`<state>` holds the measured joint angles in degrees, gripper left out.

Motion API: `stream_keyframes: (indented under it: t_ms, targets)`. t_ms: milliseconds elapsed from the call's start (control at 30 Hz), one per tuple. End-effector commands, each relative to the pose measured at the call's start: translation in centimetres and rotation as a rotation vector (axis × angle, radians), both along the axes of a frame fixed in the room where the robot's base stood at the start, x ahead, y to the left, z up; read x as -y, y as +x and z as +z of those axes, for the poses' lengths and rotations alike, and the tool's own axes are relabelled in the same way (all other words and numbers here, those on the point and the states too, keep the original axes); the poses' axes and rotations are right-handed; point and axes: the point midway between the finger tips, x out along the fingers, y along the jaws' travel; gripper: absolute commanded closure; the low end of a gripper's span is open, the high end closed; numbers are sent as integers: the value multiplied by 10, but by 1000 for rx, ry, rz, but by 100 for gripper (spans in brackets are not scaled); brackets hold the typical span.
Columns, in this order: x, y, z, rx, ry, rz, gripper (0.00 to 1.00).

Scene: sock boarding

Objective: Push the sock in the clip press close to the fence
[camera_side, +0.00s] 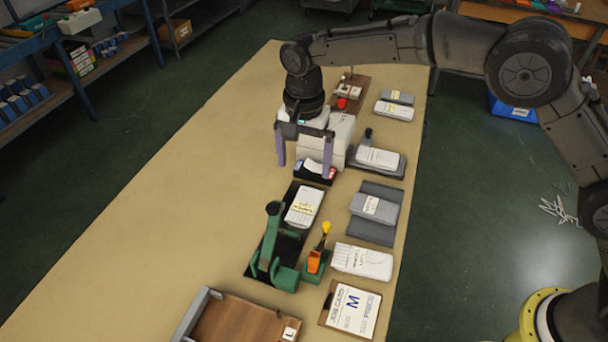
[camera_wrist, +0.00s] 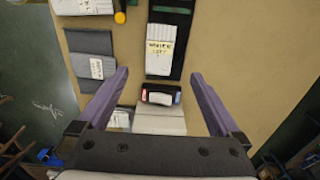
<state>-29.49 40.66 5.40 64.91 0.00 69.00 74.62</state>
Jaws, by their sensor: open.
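The clip press is a green lever device (camera_side: 272,240) on a black base (camera_side: 258,268). A folded white sock (camera_side: 304,206) with a yellow label lies flat on the far part of that base; it also shows in the wrist view (camera_wrist: 160,50), top centre. My gripper (camera_side: 304,172) hangs beyond the far end of the press in the side view, fingers pointing down and spread wide, with nothing between them. In the wrist view its fingertips (camera_wrist: 158,72) sit either side of the sock's near end, apart from it. I cannot clearly tell which part is the fence.
The table's left side is clear.

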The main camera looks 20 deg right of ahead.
Motion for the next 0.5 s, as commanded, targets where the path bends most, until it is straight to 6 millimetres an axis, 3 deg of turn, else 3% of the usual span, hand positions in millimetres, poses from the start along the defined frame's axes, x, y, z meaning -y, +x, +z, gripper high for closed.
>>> stream_keyframes:
  t_ms: [433, 500]
  targets:
    - [0, 0, 10, -1, -1, 0, 0]
    - [1, 0, 8, 3, -6, -1, 13]
